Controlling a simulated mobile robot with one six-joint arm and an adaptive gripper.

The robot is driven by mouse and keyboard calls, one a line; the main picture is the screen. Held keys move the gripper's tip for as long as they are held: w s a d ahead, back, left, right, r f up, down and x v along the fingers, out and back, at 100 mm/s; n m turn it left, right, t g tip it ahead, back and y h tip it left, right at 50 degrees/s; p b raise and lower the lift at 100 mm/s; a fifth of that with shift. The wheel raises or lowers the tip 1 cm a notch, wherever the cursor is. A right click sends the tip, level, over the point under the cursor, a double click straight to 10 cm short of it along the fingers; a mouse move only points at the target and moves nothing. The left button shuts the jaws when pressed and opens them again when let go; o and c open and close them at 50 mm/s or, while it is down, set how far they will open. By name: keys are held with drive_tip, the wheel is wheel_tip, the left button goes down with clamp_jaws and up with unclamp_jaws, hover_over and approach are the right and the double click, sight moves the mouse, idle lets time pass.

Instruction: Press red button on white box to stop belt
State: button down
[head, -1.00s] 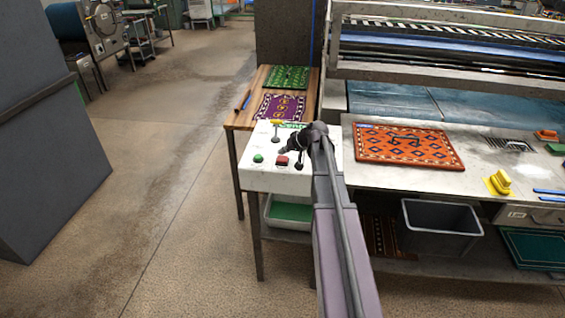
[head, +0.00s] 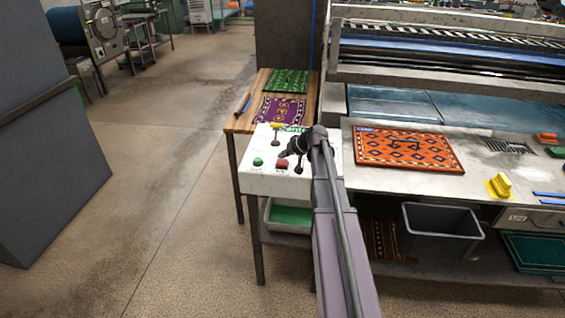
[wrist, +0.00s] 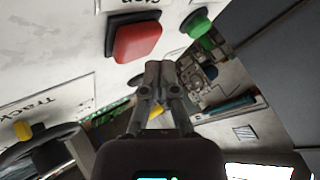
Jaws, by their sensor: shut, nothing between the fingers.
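The white control box (head: 262,184) stands at the front end of the wooden table. Its red button (head: 282,164) is on the slanted top, and it shows large in the wrist view (wrist: 136,38). The green button (head: 257,162) is to its left in the head view. My gripper (wrist: 160,72) is shut and empty. Its tips are close below the red button in the wrist view. In the head view the gripper (head: 285,153) is just above the red button. I cannot tell whether the tips touch it.
An orange rug (head: 408,150) lies on the metal table to the right.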

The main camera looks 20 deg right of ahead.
sight(283, 162)
drive_tip(key=shift+f, duration=0.15)
idle(0.5)
drive_tip(key=shift+f+b, duration=0.25)
drive_tip(key=shift+b, duration=0.2)
drive_tip(key=shift+f+b, duration=0.55)
idle(1.0)
drive_tip(key=shift+r, duration=0.15)
drive_tip(key=shift+r+p, duration=0.85)
drive_tip(key=shift+p, duration=0.2)
drive_tip(key=shift+r, duration=0.1)
drive_tip(key=shift+r+p, duration=2.4)
drive_tip(key=shift+p, duration=0.1)
